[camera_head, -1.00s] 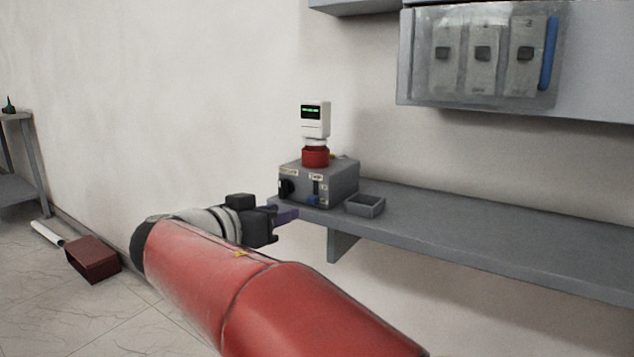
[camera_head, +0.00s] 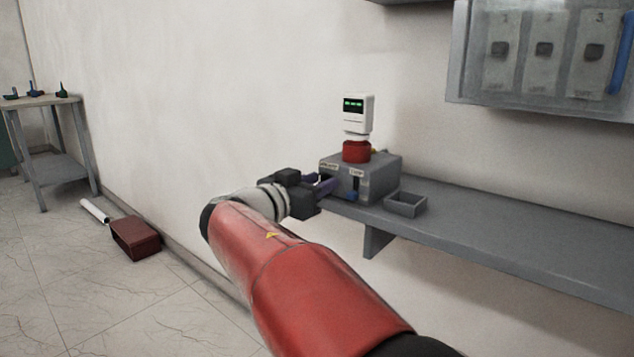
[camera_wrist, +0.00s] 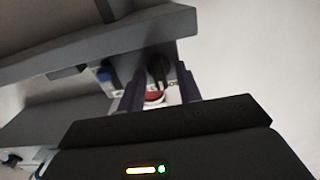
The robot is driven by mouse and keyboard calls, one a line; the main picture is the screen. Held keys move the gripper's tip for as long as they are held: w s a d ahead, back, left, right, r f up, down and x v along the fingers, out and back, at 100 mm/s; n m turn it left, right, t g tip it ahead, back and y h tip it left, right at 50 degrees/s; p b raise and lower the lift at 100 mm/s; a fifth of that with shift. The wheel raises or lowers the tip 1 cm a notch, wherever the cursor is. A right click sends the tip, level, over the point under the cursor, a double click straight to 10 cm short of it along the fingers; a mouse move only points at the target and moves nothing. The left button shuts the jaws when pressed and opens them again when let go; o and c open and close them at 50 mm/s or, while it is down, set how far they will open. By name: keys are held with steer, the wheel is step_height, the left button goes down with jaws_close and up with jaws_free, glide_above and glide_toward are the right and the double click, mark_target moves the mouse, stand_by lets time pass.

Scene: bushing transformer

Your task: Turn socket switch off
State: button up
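The grey socket box (camera_head: 380,180) stands on the shelf, with a red socket (camera_head: 355,152) on top and a white device with a green display (camera_head: 353,113) plugged into it. In the head view my gripper (camera_head: 328,184) is at the left of the box's front and hides the black knob there. In the wrist view the black knob (camera_wrist: 158,69) on the box front lies between the two purple-grey fingers of my gripper (camera_wrist: 160,88). The fingers are apart, with a gap on each side of the knob; contact is not visible. A blue part (camera_wrist: 107,77) is beside it.
A small open grey tray (camera_head: 406,204) sits right of the box on the grey shelf (camera_head: 500,236). A covered panel with several switches (camera_head: 545,50) hangs upper right. A brown-red box (camera_head: 136,238) lies on the floor, and a side table (camera_head: 45,101) stands far left.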

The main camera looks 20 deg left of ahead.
steer(key=c, duration=0.7)
steer(key=n+b, duration=0.2)
steer(key=n, duration=1.1)
steer(key=shift+a, duration=0.2)
steer(key=n, duration=0.2)
steer(key=n+p, duration=0.1)
steer(key=n, duration=0.1)
steer(key=shift+f+n+p, duration=0.2)
steer(key=shift+n+p, duration=0.1)
steer(key=shift+n, duration=0.1)
